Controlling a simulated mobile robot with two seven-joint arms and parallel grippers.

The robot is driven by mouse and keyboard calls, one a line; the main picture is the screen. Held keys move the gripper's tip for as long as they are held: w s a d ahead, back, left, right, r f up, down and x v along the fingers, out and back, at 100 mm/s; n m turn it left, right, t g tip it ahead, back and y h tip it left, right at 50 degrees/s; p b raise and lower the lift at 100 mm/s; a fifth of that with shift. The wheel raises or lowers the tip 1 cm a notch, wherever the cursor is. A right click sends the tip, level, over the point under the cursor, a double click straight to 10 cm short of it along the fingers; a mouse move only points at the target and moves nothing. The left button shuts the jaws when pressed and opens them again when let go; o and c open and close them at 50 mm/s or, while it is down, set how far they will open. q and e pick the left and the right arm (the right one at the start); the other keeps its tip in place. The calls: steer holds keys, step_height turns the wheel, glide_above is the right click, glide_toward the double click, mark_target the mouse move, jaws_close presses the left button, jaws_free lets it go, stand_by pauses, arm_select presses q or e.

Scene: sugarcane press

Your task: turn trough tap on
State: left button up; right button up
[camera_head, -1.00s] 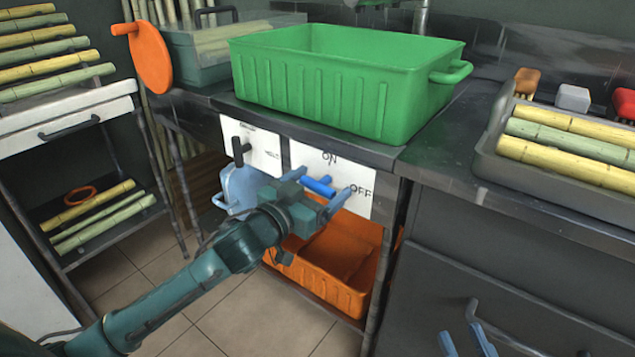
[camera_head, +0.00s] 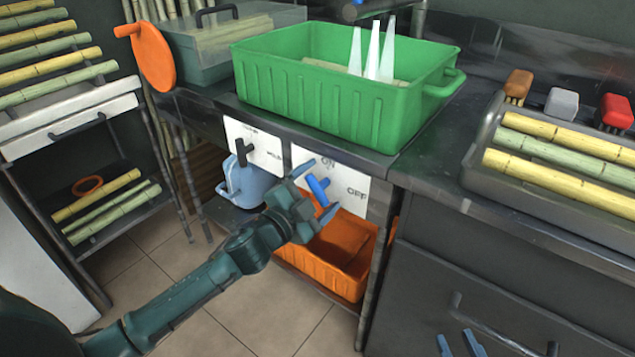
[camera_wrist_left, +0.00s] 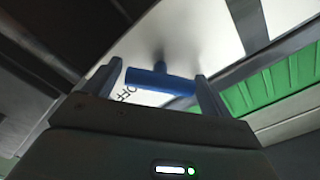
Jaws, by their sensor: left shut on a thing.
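The tap is a blue bar handle (camera_head: 319,192) on a white plate (camera_head: 340,201) marked ON and OFF, below the green trough (camera_head: 300,100). The handle slants from upper left, near ON, to lower right. My left gripper (camera_head: 316,190) is shut on the handle, with one finger at each end; the left wrist view shows the blue bar (camera_wrist_left: 160,80) between the fingers. White water streams (camera_head: 373,52) fall into the trough, where a bamboo stick shows. My right gripper (camera_head: 459,344) is at the bottom edge, its blue fingertips apart and empty.
A second plate with a black handle (camera_head: 240,150) is to the left. A blue jug (camera_head: 245,185) and an orange crate (camera_head: 340,250) are below the counter. A grey tray (camera_head: 478,150) of cane and several brushes are at the right.

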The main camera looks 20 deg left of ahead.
arm_select(q)
steer(key=shift+m, duration=0.6)
arm_select(e)
steer(key=shift+d, duration=0.1)
arm_select(q)
steer(key=shift+m+p, duration=0.3)
arm_select(e)
steer(key=shift+s+g, duration=0.1)
steer(key=shift+g, duration=0.2)
arm_select(q)
steer(key=o, duration=0.9)
steer(key=shift+c, duration=0.2)
steer(key=p+v, duration=0.1)
steer(key=v, duration=1.2)
arm_select(e)
steer(key=shift+s+d+m+g+h, duration=0.15)
steer(key=shift+m+g+h, duration=0.15)
steer(key=shift+g, duration=0.1)
